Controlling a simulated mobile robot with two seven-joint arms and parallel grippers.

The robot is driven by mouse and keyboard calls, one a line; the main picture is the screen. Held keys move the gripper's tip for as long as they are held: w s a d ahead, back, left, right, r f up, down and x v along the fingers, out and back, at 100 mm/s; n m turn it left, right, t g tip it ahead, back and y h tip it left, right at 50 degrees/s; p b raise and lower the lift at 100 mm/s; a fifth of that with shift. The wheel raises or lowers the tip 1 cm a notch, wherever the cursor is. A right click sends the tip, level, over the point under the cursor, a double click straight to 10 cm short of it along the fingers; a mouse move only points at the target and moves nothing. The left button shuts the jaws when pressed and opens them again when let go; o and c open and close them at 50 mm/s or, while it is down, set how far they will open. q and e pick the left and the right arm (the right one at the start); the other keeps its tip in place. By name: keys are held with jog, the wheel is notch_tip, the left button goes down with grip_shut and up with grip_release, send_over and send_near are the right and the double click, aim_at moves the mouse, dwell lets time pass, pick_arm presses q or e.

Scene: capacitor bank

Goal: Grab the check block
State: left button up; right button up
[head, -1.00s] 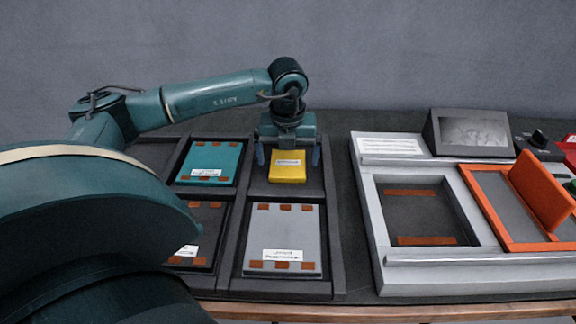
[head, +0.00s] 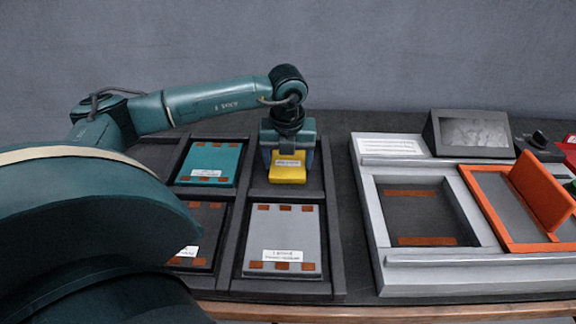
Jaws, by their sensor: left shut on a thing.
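The check block is most likely the yellow block (head: 287,172) with a white label, in the far right compartment of the dark tray (head: 240,222). My left gripper (head: 288,166) comes down over it from behind, its fingers shut on the block's two sides. The block looks level and low in its compartment; whether it touches the tray floor cannot be told. The fingertips are partly hidden. My right gripper is not in view.
A teal block (head: 209,160), a grey block (head: 283,240) and a partly hidden dark block (head: 208,222) lie in the other compartments. A grey test unit (head: 376,250) with an open orange lid (head: 541,190) and a screen (head: 472,131) stands to the right.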

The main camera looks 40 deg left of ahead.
pick_arm(q)
jog(key=shift+c, duration=0.7)
jog(key=shift+r, duration=0.15)
